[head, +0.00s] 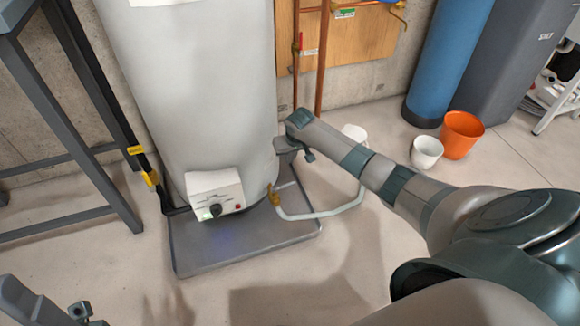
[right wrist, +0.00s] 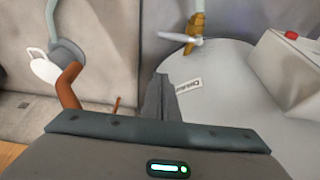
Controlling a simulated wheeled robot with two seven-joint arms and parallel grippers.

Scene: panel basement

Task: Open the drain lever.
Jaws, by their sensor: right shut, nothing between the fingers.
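The drain valve is a small brass fitting (head: 274,196) low on the right side of the white tank (head: 195,90). Its pale lever (head: 287,185) sticks out to the right in the head view. In the right wrist view the lever (right wrist: 180,38) lies across the brass body (right wrist: 197,28), with a small printed label (right wrist: 188,86) nearby on the tank. My right gripper (head: 285,147) is shut and empty, beside the tank above the valve; its fingers (right wrist: 160,98) are apart from the lever. Part of my left gripper (head: 82,312) shows at the bottom left; its jaws are unclear.
A pale hose (head: 325,212) runs from the valve to a white container (head: 354,133). The tank stands in a grey tray (head: 250,250). A control box (head: 215,195) sits left of the valve. Copper pipes (head: 322,60) rise behind. White (head: 426,152) and orange (head: 461,135) buckets stand right.

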